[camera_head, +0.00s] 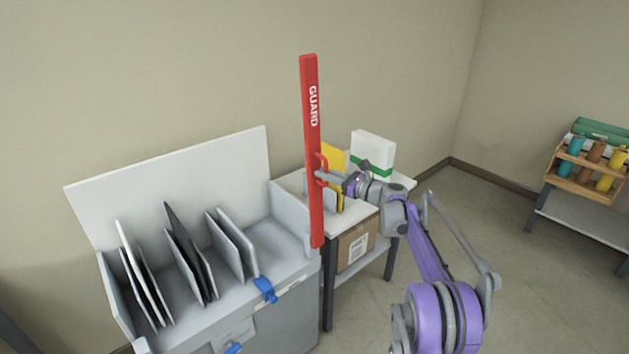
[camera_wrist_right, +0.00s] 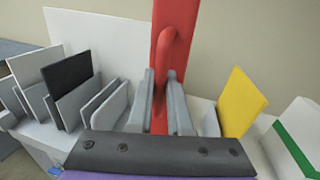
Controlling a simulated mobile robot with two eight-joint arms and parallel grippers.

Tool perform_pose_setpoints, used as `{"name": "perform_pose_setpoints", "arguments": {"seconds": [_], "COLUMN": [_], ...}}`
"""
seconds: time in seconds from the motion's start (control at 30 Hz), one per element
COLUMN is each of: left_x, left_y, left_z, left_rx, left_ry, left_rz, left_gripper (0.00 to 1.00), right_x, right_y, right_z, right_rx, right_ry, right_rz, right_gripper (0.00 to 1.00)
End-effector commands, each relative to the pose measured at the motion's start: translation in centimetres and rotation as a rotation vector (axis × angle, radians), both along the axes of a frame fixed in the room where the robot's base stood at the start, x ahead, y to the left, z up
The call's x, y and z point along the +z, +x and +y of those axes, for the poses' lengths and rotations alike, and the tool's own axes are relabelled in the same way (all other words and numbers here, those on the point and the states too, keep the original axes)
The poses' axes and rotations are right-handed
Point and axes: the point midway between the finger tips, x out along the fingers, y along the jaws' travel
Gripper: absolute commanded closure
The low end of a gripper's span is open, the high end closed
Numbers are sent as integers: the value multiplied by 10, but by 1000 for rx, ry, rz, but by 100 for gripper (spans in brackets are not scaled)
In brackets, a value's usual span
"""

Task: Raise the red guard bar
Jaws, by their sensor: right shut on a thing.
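The red guard bar (camera_head: 311,120), lettered GUARD, stands upright at the right end of the grey machine (camera_head: 285,295) in the head view. A red loop handle (camera_head: 323,163) sticks out from its right side. My right gripper (camera_head: 320,175) is at this handle, its fingers shut on it. In the right wrist view the handle (camera_wrist_right: 168,60) runs down between the two grey fingers (camera_wrist_right: 163,100), with the red bar (camera_wrist_right: 185,20) behind it. The bar's lower end is beside the machine's right wall. My left gripper is not in view.
Several white, grey and black panels (camera_head: 185,262) stand in the machine. A blue clip (camera_head: 265,289) sits on its front edge. Behind my right gripper, a table (camera_head: 363,212) holds a yellow panel (camera_head: 333,154) and a white-green box (camera_head: 373,153). A bottle rack (camera_head: 590,165) stands far right.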

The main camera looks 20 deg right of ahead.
Motion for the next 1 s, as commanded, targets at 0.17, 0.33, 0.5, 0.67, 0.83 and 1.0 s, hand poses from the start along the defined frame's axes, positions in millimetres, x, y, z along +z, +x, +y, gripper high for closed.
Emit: {"name": "perform_pose_setpoints", "arguments": {"seconds": [0.17, 0.33, 0.5, 0.67, 0.83, 1.0], "left_x": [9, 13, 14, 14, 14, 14], "left_y": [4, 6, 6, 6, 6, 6], "left_z": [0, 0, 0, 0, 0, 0], "left_rx": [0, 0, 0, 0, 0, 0], "left_ry": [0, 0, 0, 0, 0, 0], "left_rz": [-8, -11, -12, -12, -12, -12], "left_gripper": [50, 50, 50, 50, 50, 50], "right_x": [0, -1, -3, -3, -3, -3], "right_y": [9, 14, 16, 16, 16, 16], "right_z": [-26, -40, -45, -47, -47, -47], "right_rx": [-4, -3, -3, -5, -8, -7], "right_ry": [81, 129, 149, 154, 153, 153], "right_rz": [30, 49, 56, 58, 57, 57], "right_gripper": [100, 100, 100, 100, 100, 61]}}
